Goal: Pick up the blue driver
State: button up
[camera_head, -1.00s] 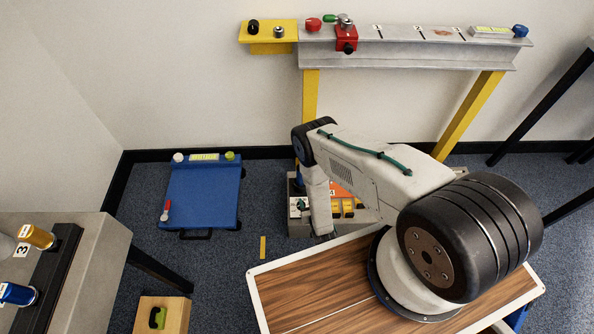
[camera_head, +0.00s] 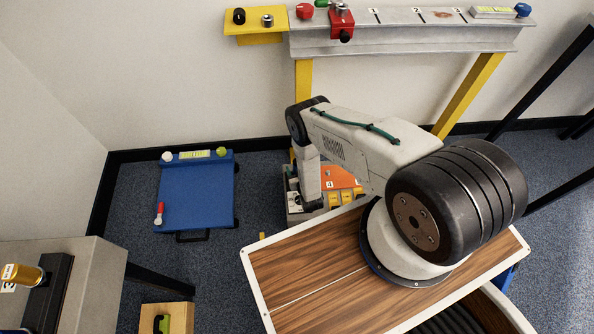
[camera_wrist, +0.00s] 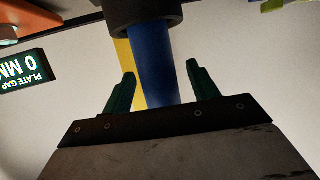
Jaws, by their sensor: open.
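In the wrist view a blue cylinder (camera_wrist: 152,62), which looks like the blue driver, stands up between the fingers of my gripper (camera_wrist: 161,80). Its upper end runs into a dark round collar (camera_wrist: 143,12). The two green fingers are open, one on each side of it, with gaps visible. Whether either finger touches it cannot be told. In the head view my arm hides the gripper and the driver.
A tool box (camera_head: 340,179) with orange and yellow parts sits behind my arm. A steel beam (camera_head: 400,38) on yellow legs stands at the back. A blue cart (camera_head: 196,190) is on the left floor. A green "PLATE GAP 0 MM" sign (camera_wrist: 27,70) shows in the wrist view.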

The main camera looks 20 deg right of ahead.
jog(key=shift+x, duration=0.8)
jog(key=c, duration=1.2)
jog(key=shift+o, duration=0.2)
jog(key=shift+r, duration=0.1)
